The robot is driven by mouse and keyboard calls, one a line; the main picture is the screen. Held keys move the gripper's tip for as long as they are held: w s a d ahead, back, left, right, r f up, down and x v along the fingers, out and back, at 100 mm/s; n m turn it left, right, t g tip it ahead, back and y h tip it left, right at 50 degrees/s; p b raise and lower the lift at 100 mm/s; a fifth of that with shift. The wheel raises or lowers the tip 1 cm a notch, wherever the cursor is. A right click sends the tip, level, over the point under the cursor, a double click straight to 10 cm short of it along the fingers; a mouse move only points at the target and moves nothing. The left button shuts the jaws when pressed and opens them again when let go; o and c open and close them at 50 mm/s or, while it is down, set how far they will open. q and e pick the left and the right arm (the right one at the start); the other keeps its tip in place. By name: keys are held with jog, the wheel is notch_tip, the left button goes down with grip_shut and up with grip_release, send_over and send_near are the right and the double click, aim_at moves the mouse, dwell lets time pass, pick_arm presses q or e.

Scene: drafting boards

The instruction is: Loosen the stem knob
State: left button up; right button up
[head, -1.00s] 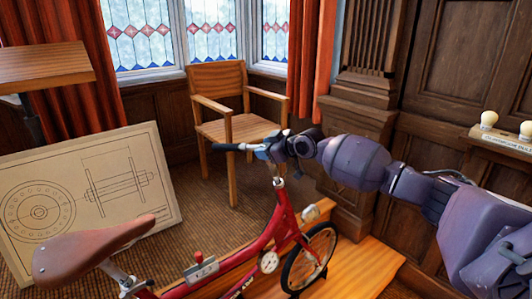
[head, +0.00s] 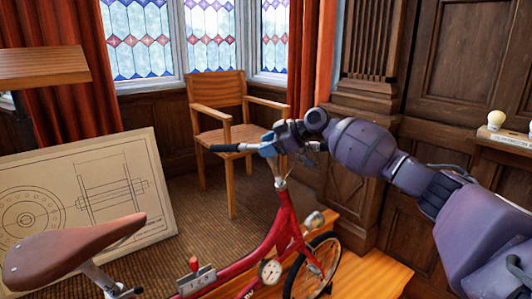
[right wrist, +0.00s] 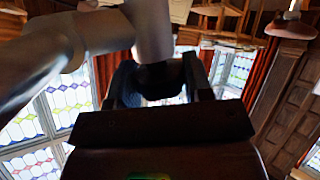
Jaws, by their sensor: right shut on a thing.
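A red bicycle (head: 262,248) with a brown saddle (head: 75,250) stands in front of me. Its handlebar has a black grip (head: 224,148) on the left, and a silver stem (head: 281,184) rises from the frame. My right gripper (head: 268,146), with blue fingertips, is at the handlebar's middle, atop the stem, and hides what it holds in the head view. In the right wrist view, a grey tube meets a short upright grey cylinder (right wrist: 149,28). Below it a dark knob, seemingly the stem knob (right wrist: 160,78), sits between my shut fingers. My left gripper is out of view.
A wooden armchair (head: 220,108) stands behind the handlebar. A drawing board (head: 130,165) leans at left. The frame carries a grey box (head: 196,281) with a red knob and a round dial (head: 270,271). A lamp (head: 314,219) is at the front. Wood panelling is at right.

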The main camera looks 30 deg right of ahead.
jog(key=shift+g+b, duration=0.3)
jog(key=shift+b, duration=0.05)
jog(key=o, duration=0.9)
notch_tip(320, 180, up, 20)
jog(key=shift+r+p, duration=0.1)
jog(key=shift+p, duration=0.2)
dwell(0.4)
